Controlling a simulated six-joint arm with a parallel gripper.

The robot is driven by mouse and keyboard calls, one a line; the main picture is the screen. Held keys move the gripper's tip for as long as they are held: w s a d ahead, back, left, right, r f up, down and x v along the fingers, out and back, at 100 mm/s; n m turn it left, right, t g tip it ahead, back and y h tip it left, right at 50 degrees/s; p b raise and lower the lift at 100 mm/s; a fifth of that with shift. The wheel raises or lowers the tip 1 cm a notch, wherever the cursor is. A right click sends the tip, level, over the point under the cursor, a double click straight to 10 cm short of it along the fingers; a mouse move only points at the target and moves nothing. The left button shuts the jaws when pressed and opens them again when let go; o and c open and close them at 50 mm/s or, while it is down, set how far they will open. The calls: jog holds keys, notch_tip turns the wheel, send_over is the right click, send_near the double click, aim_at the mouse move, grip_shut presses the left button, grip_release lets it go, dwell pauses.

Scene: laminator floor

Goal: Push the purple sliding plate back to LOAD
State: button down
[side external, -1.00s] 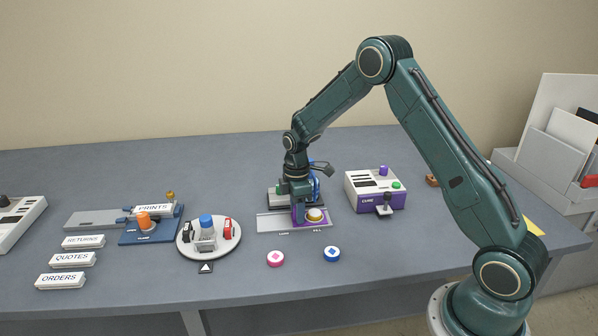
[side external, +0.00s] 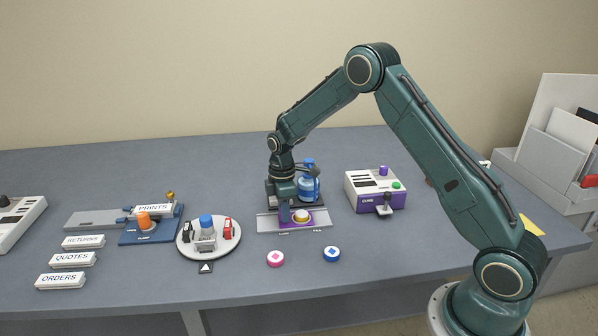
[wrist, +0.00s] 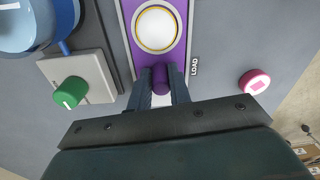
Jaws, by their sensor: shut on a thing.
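The purple sliding plate (side external: 318,217) lies on a pale grey track (side external: 267,224) and carries a round white cap with a gold rim (side external: 302,216). It shows in the wrist view as a purple strip (wrist: 180,57) with the cap (wrist: 156,29) on it. My gripper (side external: 286,217) is at the plate's left end in the side view. In the wrist view my gripper (wrist: 160,88) has its two fingers around the upright purple knob (wrist: 160,76). The LOAD label (wrist: 194,65) is beside the knob there. My wrist partly hides the plate's left end in the side view.
A blue tank (side external: 309,183) stands just behind the track. A pink button (side external: 275,259) and a blue button (side external: 332,254) lie in front. A purple-and-white CURE box (side external: 375,190) stands to the right, a round tray (side external: 190,250) to the left.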

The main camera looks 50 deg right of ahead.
jog(key=w+a, duration=0.4)
jog(key=shift+w, duration=0.1)
jog(key=shift+a, duration=0.1)
jog(key=c, duration=1.3)
grip_release()
jog(key=shift+r, duration=0.15)
notch_tip(320, 180, up, 14)
jog(key=shift+w+f, duration=0.15)
jog(key=shift+f, duration=0.1)
jog(key=shift+r, duration=0.1)
